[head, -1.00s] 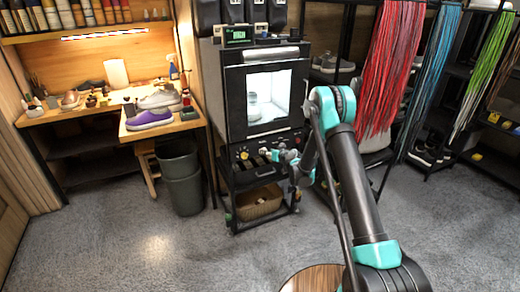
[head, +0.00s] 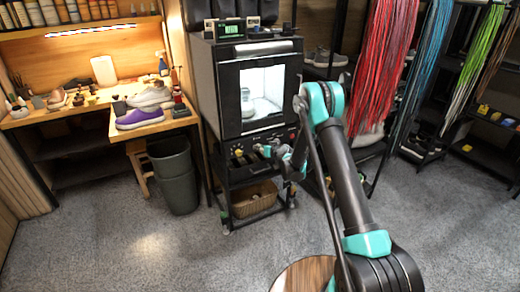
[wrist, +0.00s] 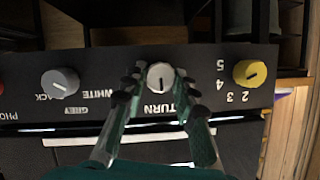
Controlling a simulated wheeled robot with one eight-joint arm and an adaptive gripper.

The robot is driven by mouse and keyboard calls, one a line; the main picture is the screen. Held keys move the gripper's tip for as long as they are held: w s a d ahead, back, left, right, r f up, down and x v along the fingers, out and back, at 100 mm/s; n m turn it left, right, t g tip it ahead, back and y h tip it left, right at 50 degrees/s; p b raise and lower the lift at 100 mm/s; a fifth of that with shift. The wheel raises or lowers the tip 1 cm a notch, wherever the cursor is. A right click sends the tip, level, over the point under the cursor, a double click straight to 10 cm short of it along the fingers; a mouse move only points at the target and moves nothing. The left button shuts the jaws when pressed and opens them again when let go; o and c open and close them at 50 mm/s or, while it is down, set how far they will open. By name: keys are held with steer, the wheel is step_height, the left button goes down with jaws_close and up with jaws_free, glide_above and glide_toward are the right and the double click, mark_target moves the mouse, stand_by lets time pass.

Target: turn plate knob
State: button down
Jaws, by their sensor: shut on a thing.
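The plate knob (wrist: 161,77) is a small grey-white dial with a dark pointer line, on a black panel beside upside-down "TURN" lettering in the wrist view. My gripper (wrist: 158,79) has its fingers on either side of this knob and is shut on it. In the head view my gripper (head: 268,152) is at the control panel under the lit photo box (head: 257,92). There the arm hides part of the panel, and the gripped knob cannot be made out. A white shoe (head: 246,103) is inside the box.
In the wrist view a grey knob (wrist: 60,82) with colour words sits left of the gripped knob, and a yellow numbered knob (wrist: 250,73) sits right. A wicker basket (head: 254,199) is below the panel. A bin (head: 174,177) stands to its left. Open floor lies in front.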

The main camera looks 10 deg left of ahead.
stand_by(0.3)
steer(key=m+y, duration=0.2)
steer(key=m, duration=0.1)
steer(key=m+y, duration=0.1)
steer(key=m, duration=0.2)
steer(key=m+y, duration=0.2)
steer(key=m, duration=0.2)
steer(key=shift+w+d+f+g+y, duration=0.15)
steer(key=shift+d+f+g+y, duration=0.1)
steer(key=shift+f+g+y, duration=0.1)
stand_by(0.5)
steer(key=c, duration=1.2)
jaws_free()
steer(key=shift+d, duration=0.1)
